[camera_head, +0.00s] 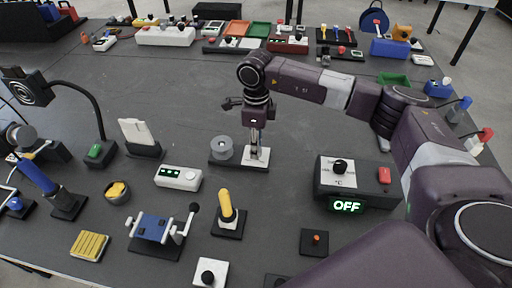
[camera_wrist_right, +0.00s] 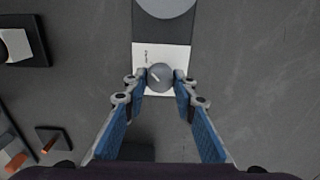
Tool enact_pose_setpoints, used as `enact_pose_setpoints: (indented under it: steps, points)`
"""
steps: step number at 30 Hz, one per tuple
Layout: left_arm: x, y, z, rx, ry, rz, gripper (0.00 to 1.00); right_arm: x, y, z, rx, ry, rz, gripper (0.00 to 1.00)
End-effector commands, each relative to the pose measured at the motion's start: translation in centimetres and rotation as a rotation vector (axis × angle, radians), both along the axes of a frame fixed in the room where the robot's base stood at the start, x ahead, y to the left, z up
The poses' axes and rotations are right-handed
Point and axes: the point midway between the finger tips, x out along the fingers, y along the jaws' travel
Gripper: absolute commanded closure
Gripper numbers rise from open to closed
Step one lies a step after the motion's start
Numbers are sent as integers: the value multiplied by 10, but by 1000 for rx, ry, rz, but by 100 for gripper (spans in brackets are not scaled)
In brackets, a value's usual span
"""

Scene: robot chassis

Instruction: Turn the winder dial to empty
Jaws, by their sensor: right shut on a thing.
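The winder (camera_head: 224,162) is a dark base with a grey spool and a white plate, in the middle of the table. In the right wrist view the white plate (camera_wrist_right: 178,52) carries a round grey dial (camera_wrist_right: 160,77) with a white pointer line toward its upper left. Small marks on the plate are too small to read. My right gripper (camera_head: 255,150) reaches down over the plate from above. In the right wrist view its fingertips (camera_wrist_right: 160,78) are shut on the dial from both sides. My left gripper is not in view.
A grey control box (camera_head: 338,173) with a knob, red button and lit "OFF" display stands to the right. More devices line the back. Bare table lies behind the winder.

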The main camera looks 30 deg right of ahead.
Motion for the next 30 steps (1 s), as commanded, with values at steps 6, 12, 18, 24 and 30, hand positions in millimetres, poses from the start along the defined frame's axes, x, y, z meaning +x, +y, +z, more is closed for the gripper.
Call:
enact_pose_setpoints:
  steps: [6,12,18,24,30]
  points:
    - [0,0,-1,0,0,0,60,3,-1,3,0,-9,13,99]
    - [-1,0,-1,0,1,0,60,3,-1,4,0,-9,14,99]
    - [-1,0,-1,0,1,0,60,2,-1,3,0,-7,13,62]
    - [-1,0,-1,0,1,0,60,1,0,2,0,-4,13,57]
    - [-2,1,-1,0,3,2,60,1,0,6,0,-4,13,57]
